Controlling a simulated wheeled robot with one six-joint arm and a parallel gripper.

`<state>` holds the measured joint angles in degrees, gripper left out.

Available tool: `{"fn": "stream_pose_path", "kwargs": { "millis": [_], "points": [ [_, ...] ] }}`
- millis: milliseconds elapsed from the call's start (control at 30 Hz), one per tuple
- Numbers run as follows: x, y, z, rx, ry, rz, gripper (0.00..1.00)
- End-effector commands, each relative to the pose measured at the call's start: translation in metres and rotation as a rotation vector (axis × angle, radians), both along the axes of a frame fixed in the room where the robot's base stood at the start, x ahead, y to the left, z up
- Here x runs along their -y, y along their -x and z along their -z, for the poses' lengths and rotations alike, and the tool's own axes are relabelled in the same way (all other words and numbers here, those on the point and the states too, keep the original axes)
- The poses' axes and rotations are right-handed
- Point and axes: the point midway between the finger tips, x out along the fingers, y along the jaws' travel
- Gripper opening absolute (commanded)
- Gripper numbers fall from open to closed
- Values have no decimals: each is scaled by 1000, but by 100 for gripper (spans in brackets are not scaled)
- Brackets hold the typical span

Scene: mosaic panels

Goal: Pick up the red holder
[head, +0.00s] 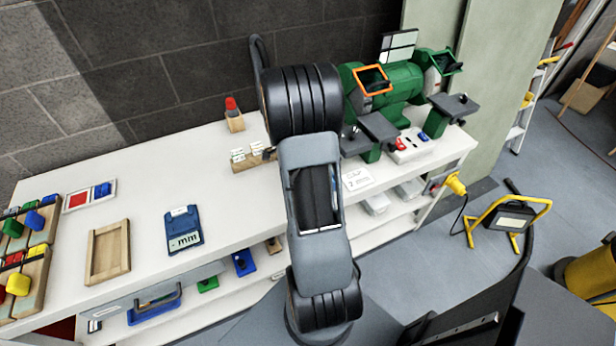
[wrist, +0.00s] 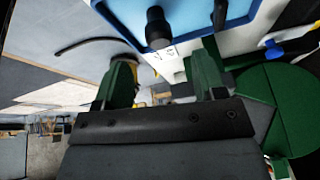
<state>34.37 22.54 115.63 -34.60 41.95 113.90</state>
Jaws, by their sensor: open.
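No red holder shows plainly in either view. A dark red surface (head: 58,331) shows at the lower left edge of the bench in the head view, cut off by the frame; I cannot tell what it is. A small block with a red top (head: 231,104) stands at the back of the bench. My gripper (wrist: 163,78) shows in the wrist view with its two fingers apart and nothing between them. A blue panel (wrist: 205,12) with a dark knob lies beyond the fingertips. In the head view my arm hides the gripper and part of the bench.
The white bench (head: 180,150) has free room at its middle. A wooden tray (head: 122,232), a blue device marked mm (head: 183,240) and coloured mosaic blocks stand left. A green grinder (head: 401,83) stands right. Green (head: 208,284) and blue (head: 244,263) holders sit on the lower shelf.

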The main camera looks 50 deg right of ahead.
Motion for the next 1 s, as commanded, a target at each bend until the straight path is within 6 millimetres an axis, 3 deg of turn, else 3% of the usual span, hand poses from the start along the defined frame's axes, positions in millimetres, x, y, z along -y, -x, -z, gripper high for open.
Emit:
{"fn": "stream_pose_path", "kwargs": {
  "millis": [333,700,1000],
  "points": [
    [8,3,21,-2,-2,-2,64],
    [23,8,60,-1,-3,-3,64],
    [24,8,63,1,-2,-3,64]
  ]
}}
